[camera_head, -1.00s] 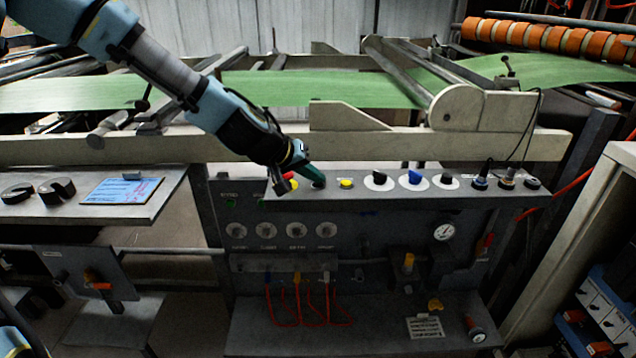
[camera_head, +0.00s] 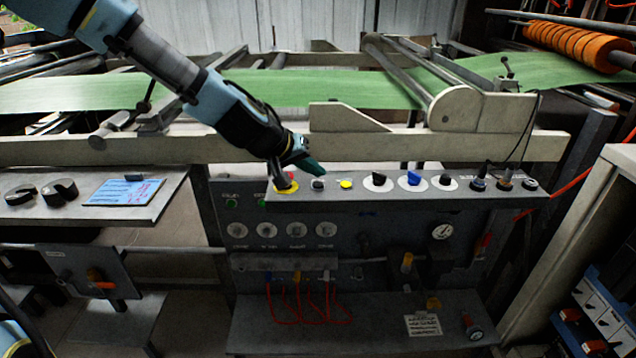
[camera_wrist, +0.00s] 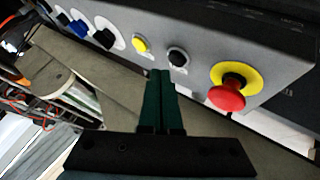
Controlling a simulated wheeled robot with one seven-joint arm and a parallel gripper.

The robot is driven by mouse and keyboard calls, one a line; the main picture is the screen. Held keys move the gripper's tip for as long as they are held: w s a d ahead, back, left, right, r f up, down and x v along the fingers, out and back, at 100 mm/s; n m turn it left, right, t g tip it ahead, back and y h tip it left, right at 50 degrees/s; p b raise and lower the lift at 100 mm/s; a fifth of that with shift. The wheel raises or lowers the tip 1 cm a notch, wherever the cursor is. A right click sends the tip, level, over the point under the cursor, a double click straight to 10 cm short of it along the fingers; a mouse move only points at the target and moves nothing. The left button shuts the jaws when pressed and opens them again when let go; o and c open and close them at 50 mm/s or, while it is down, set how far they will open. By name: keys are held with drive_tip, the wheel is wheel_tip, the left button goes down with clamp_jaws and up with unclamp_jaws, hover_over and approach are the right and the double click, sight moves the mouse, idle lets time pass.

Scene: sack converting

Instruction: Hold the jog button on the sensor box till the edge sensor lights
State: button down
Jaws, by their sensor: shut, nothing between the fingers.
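The control box (camera_head: 420,193) has a row of buttons and knobs along its sloping top. A black button (camera_head: 318,184) and a small yellow button (camera_head: 346,184) sit near its left end. In the wrist view the black button (camera_wrist: 177,58) and yellow button (camera_wrist: 141,45) are uncovered. I cannot read which one is the jog button. My gripper (camera_head: 314,167), with green fingers, is shut and empty just above the black button, apart from it. Its fingers (camera_wrist: 161,75) show together in the wrist view. I cannot make out a lit edge sensor.
A red stop button (camera_wrist: 228,96) on a yellow ring stands beside the black button, partly behind my wrist in the head view. Blue (camera_head: 415,178) and black knobs lie to the right. A pale rail (camera_head: 380,147) and green web (camera_head: 320,88) run behind the box.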

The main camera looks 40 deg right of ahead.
sight(315, 186)
drive_tip(key=shift+r+p, duration=1.7)
drive_tip(key=shift+r, duration=0.7)
drive_tip(key=shift+w+a+f, duration=0.15)
drive_tip(key=shift+w+a, duration=0.05)
drive_tip(key=shift+a, duration=0.1)
drive_tip(key=w+a+f+n+t+y, duration=0.1)
drive_tip(key=w+a+y, duration=0.25)
drive_tip(key=a, duration=0.75)
drive_tip(key=w+a+n+t+y, duration=0.15)
drive_tip(key=w+a, duration=0.35)
drive_tip(key=a, duration=0.7)
drive_tip(key=s+a+r+n+y, duration=0.2)
drive_tip(key=a, duration=1)
drive_tip(key=s+a+r+n+g+y+p, duration=0.1)
drive_tip(key=s+a+r+n+y, duration=0.1)
drive_tip(key=a, duration=1)
drive_tip(key=shift+s+a+r+n, duration=0.15)
drive_tip(key=shift+s+r+n, duration=0.2)
drive_tip(key=shift+r+n, duration=0.1)
